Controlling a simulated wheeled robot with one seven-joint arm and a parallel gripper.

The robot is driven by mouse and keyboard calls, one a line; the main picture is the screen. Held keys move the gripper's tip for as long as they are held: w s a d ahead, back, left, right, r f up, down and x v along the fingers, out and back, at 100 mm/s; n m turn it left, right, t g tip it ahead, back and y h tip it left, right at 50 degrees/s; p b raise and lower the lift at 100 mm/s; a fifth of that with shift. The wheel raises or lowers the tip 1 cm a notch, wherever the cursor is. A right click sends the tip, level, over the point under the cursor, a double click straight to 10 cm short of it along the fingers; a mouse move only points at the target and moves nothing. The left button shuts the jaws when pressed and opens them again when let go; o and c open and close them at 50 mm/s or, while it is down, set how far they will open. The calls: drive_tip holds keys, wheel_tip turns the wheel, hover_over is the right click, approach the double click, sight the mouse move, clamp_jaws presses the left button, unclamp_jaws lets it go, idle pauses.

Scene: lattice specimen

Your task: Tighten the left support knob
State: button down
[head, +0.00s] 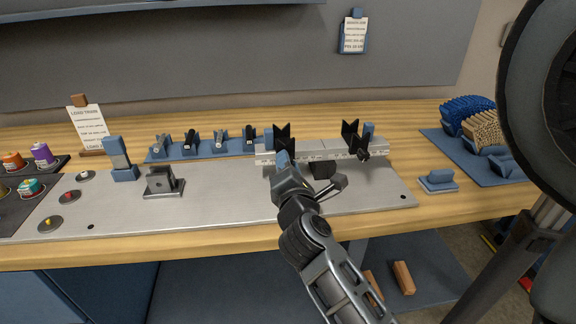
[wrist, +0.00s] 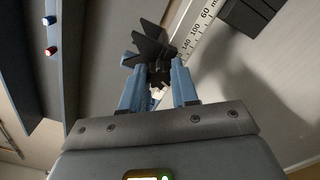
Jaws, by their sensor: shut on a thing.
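The left support (head: 284,137) is a black V-shaped holder on the left part of the metal rail (head: 325,147). It also shows in the wrist view (wrist: 150,45), beside the rail's printed scale. My gripper (head: 283,160) is in front of the left support. In the wrist view, my gripper's blue fingers (wrist: 159,85) are closed around a small dark part at the support's base, the left support knob (wrist: 157,74). The fingers and arm hide most of the knob, and its tightness cannot be seen. The matching right support (head: 351,136) has a dark knob (head: 364,155).
A black block (head: 323,169) sits at the rail's front between the supports. A grey clamp-like fixture (head: 160,182) stands left on the metal plate (head: 240,212). A blue rack (head: 205,148) of small parts is behind. Lattice pieces (head: 485,128) lie right.

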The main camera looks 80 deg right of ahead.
drive_tip(key=c, duration=0.8)
unclamp_jaws()
drive_tip(key=shift+c, duration=0.2)
drive_tip(key=b+v, duration=0.1)
drive_tip(key=v, duration=0.2)
drive_tip(key=b+v, duration=0.1)
drive_tip(key=v, duration=0.2)
drive_tip(key=shift+a+f, duration=0.15)
drive_tip(key=shift+f, duration=0.1)
drive_tip(key=shift+s+a+r+b, duration=0.2)
drive_tip(key=shift+s+a+b, duration=0.15)
drive_tip(key=shift+a, duration=0.4)
